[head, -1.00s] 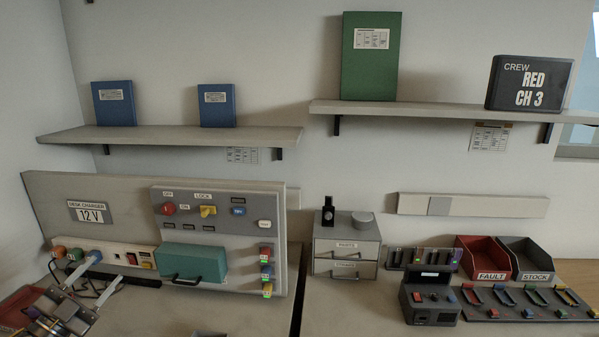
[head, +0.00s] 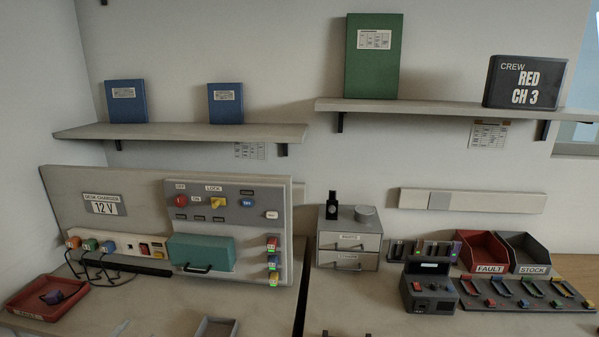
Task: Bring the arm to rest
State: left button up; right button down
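Neither of my grippers can be made out in the head view. A pale sliver (head: 121,329) shows at the bottom edge on the left; I cannot tell what it is. Small dark tips also show at the bottom edge near the middle, too cut off to identify. The desk charger panel (head: 105,205), marked 12 V, stands at the left with a teal handled box (head: 203,251) at its front. Coloured plugs (head: 90,244) with dark cables sit in the strip on its left.
A red tray (head: 45,298) holding a small dark item sits at the left. A grey tray (head: 216,328) is cut off at the bottom. At right are a drawer unit (head: 348,243), a dark radio-like device (head: 429,288), and FAULT (head: 484,252) and STOCK (head: 524,253) bins. Shelves line the wall.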

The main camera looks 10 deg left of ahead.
pick_arm(q)
jog(key=s+d+f+n+g+y, duration=0.1)
jog(key=s+d+f+n+g, duration=0.2)
jog(key=s+d+f+g, duration=0.6)
jog(key=s+d+f+n+g+h, duration=0.1)
jog(key=s+d+f+g, duration=0.4)
jog(key=s+d, duration=0.65)
jog(key=s+a+f, duration=0.1)
jog(key=s+f, duration=0.1)
jog(key=f, duration=1.3)
jog(key=s+f, duration=0.2)
jog(key=f, duration=1.2)
jog(key=s+a+f+g, duration=0.1)
jog(key=s+a+f, duration=0.2)
jog(key=s+f, duration=1)
jog(key=s, duration=0.2)
jog(key=shift+s+f+g, duration=0.3)
jog(key=shift+s+f, duration=0.1)
